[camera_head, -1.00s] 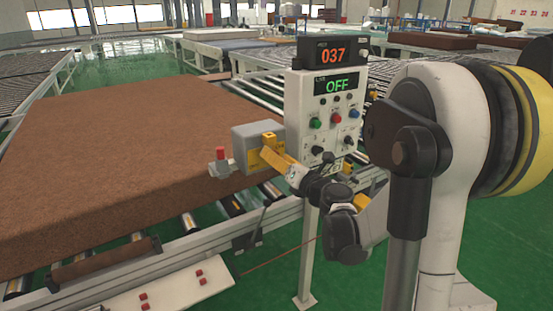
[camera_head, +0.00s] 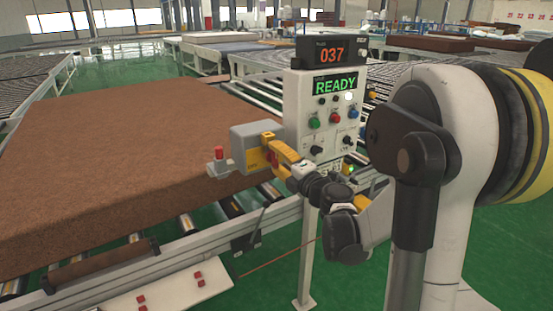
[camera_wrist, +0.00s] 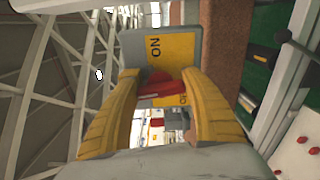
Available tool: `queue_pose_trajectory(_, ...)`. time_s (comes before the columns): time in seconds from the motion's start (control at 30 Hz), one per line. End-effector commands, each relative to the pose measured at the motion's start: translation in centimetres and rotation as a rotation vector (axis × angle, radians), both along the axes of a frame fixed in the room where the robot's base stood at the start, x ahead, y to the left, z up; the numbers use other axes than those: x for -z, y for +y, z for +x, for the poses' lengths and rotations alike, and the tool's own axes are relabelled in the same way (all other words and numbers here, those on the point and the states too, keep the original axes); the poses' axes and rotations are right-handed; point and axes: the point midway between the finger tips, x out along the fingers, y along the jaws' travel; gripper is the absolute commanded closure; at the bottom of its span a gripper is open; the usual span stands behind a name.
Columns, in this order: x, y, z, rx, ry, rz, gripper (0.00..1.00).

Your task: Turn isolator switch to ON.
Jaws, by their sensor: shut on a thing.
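The isolator switch is a grey box (camera_head: 241,148) beside the control panel, with a yellow face plate. In the wrist view the yellow plate (camera_wrist: 177,52) carries the letters ON near its top, and more lettering is partly hidden lower down. The red switch handle (camera_wrist: 162,84) lies crosswise between my yellow fingers. My gripper (camera_head: 272,150) is shut on the handle at the box's right side; it also shows in the wrist view (camera_wrist: 160,76). In the head view my fingers hide most of the handle. The control panel's display (camera_head: 336,86) reads READY in green.
The control panel (camera_head: 297,105) stands on a post right behind my gripper, with several buttons and knobs. A red-topped button (camera_head: 219,160) sticks out left of the box. A large brown mattress (camera_head: 120,165) lies on the roller conveyor at left. Green floor (camera_head: 280,275) is open in front.

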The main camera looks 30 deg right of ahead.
Motion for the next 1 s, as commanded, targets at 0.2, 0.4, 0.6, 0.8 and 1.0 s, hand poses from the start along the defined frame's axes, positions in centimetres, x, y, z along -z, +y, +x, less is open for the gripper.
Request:
queue_pose_trajectory(0.2,0.11,0.02,-0.04,0.0,0.003,0.09,0.74)
queue_pose_trajectory(0.4,0.12,0.01,-0.04,0.0,0.004,0.128,0.74)
queue_pose_trajectory(0.6,0.12,0.01,-0.03,0.0,0.005,0.136,0.74)
queue_pose_trajectory(0.8,0.11,0.02,-0.03,0.0,0.005,0.136,0.74)
queue_pose_trajectory(1.0,0.11,0.01,-0.02,0.0,0.005,0.135,0.21)
